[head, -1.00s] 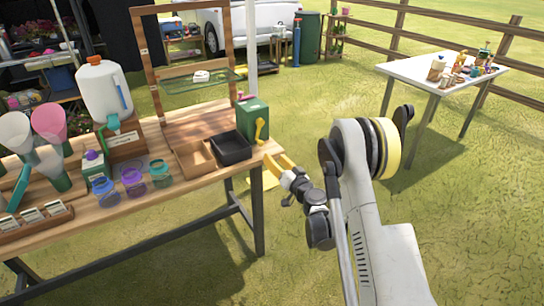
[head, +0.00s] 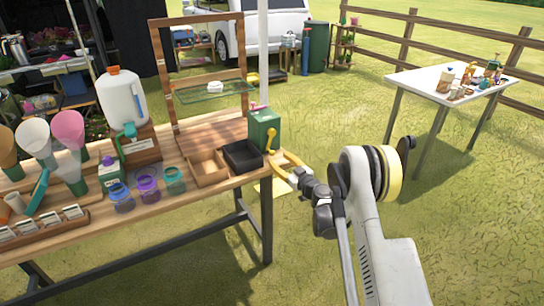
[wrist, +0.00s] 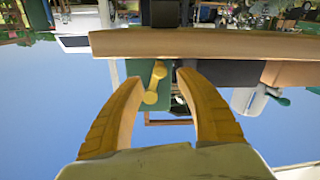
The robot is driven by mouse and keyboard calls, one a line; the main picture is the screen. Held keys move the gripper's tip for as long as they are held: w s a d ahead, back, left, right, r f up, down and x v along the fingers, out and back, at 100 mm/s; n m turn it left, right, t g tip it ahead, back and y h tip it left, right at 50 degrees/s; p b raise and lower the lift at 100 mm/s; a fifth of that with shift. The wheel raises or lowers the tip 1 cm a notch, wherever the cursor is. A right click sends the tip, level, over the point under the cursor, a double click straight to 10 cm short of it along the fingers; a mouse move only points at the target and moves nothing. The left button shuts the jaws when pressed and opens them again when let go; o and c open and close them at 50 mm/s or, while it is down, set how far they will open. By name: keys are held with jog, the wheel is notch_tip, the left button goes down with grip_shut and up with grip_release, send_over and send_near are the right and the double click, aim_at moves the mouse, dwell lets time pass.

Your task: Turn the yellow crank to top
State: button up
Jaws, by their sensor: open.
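The yellow crank (head: 271,138) is on the right side of a green box (head: 262,124) at the right end of the wooden table. In the wrist view, which looks upside down, the crank (wrist: 154,82) shows a knob at each end of a short, slightly tilted arm, in front of the green box (wrist: 138,68). My gripper (head: 284,163) is open, its yellow fingers just right of and below the crank in the head view. In the wrist view the crank appears between the fingers of my gripper (wrist: 164,78). I cannot tell whether they touch it.
The wooden table (head: 150,217) has a black tray (head: 243,157) and a wooden tray (head: 208,168) beside the green box. Jars, funnels and a white jug (head: 122,100) stand farther left. Open grass lies right of the table. A white table (head: 425,84) stands farther back.

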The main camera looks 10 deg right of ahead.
aim_at(273, 154)
jog(key=b+x, duration=0.1)
jog(key=x, duration=0.4)
jog(key=shift+w+a, duration=0.1)
jog(key=shift+w, duration=0.15)
grip_shut()
